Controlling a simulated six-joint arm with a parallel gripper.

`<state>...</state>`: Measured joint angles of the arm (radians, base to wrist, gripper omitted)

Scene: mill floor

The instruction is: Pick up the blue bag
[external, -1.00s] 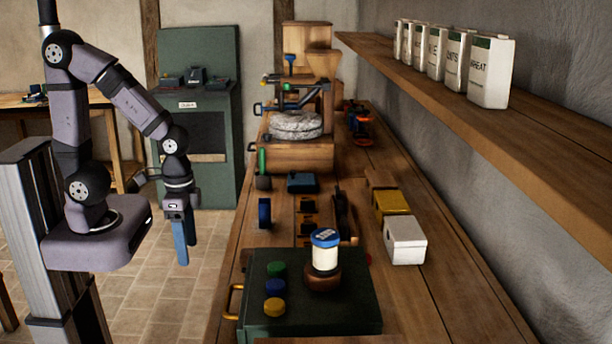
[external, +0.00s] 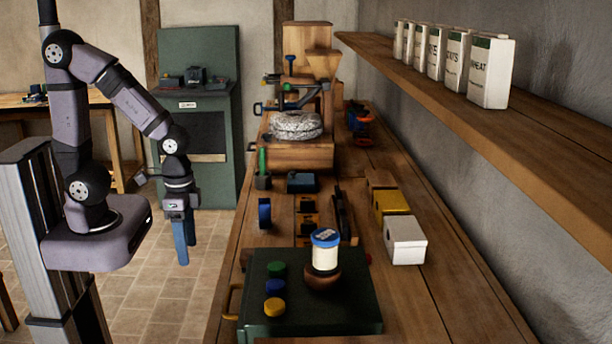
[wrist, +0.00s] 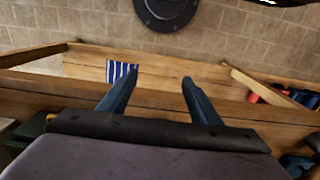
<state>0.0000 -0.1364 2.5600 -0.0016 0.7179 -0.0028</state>
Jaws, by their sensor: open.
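I cannot make out a blue bag for certain in either view. In the wrist view, a small blue-and-white striped item (wrist: 116,71) shows against the wooden boards, just left of my left fingertip; I cannot tell whether it is a bag. My gripper (external: 187,252) points down over the tiled floor, left of the long bench, with its blue fingers apart. It also shows in the wrist view (wrist: 158,78), with nothing between the fingers.
The long wooden bench (external: 440,290) carries a green panel (external: 345,308) with coloured buttons, a blue-lidded jar (external: 326,256), a yellow box (external: 391,202), a white box (external: 405,242) and a millstone (external: 296,126). A shelf with canisters is on the right wall. Tiled floor left of the bench is clear.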

